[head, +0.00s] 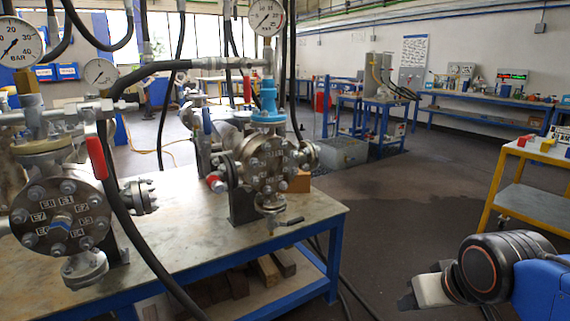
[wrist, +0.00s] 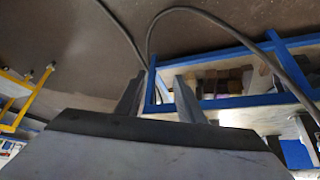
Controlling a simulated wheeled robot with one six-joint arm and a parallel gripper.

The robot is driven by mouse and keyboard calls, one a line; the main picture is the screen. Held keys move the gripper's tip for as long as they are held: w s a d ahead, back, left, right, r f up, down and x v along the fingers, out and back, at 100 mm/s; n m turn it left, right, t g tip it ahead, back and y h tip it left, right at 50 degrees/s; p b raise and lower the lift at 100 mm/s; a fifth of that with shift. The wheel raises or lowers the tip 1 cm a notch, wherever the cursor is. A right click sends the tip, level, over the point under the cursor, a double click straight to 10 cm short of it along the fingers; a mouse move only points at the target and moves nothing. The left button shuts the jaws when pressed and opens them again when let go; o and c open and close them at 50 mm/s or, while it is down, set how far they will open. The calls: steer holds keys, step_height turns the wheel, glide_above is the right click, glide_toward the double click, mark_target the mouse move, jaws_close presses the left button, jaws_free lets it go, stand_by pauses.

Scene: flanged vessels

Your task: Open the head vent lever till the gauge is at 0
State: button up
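Two flanged vessels stand on a metal-topped bench, the left vessel (head: 62,218) with lettered bolts and the right vessel (head: 268,165). A red-handled lever (head: 97,158) shows at the left vessel and another red lever (head: 247,90) above the right one. I cannot tell which is the head vent lever. A large BAR gauge (head: 20,43) is at the upper left, a smaller gauge (head: 100,72) beside it, and a third gauge (head: 266,17) above the right vessel. Their exact readings are unclear. My gripper (head: 410,301) is right of the bench, apart from both vessels; its fingers (wrist: 160,92) are spread and empty.
Black hoses (head: 122,190) hang across the left vessel and over the bench (head: 190,245). The bench has a blue frame and blocks on its lower shelf. A yellow cart (head: 528,190) stands at the right. Open floor (head: 400,200) lies between.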

steer(key=s+d+f+g, duration=0.1)
steer(key=s+f, duration=0.1)
steer(key=s, duration=0.3)
steer(key=shift+s+d+m+g, duration=0.2)
steer(key=shift+d+m+g, duration=0.1)
steer(key=shift+d+m, duration=0.1)
steer(key=shift+w+a, duration=0.15)
stand_by(3.3)
